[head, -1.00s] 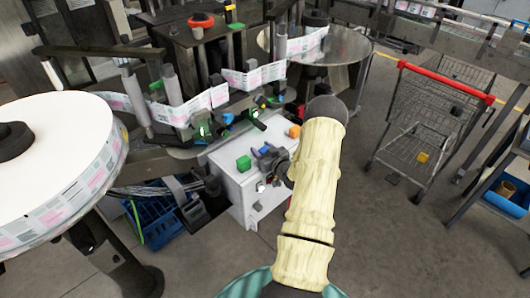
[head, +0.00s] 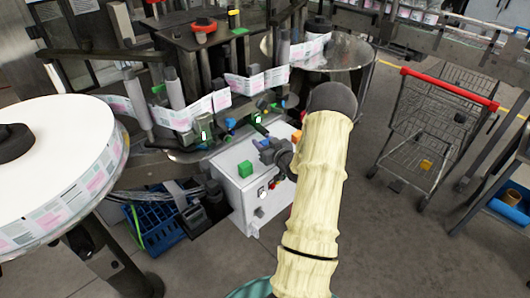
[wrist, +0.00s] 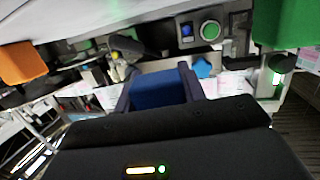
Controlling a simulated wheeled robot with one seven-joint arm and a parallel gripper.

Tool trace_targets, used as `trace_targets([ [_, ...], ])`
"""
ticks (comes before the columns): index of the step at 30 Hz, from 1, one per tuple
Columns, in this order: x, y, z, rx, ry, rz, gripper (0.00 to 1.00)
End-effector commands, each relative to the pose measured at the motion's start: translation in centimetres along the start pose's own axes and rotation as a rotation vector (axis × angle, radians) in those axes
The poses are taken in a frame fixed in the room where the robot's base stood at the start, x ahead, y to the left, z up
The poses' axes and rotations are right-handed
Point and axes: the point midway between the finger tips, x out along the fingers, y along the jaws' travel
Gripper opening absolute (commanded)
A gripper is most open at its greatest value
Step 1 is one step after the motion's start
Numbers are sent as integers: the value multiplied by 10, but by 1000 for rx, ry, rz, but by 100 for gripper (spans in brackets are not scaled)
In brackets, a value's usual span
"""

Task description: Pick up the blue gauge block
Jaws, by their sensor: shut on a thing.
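The blue gauge block (wrist: 157,90) sits between the two dark fingers of my gripper (wrist: 156,80) in the wrist view, with a finger on each side. In the head view, my gripper (head: 272,152) is over the white cabinet top, and a small blue patch of the block (head: 264,142) shows at its tip. The gripper is shut on the block. The block's lower part is hidden by the gripper body in the wrist view.
A green block (head: 245,169) and an orange block (head: 297,136) are on the white cabinet (head: 228,181), either side of my gripper. The labeller with its label web (head: 207,107) stands behind. A large reel (head: 60,150) is at left; a cart (head: 432,135) is at right.

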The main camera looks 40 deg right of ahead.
Motion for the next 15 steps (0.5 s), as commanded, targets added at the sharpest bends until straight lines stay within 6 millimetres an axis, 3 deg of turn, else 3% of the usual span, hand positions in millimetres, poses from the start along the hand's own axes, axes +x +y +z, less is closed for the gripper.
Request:
trace_targets([
  [6, -6, 3, -28, -1, 2, 5, 18],
  [15, -7, 3, -36, 1, 0, 6, 18],
])
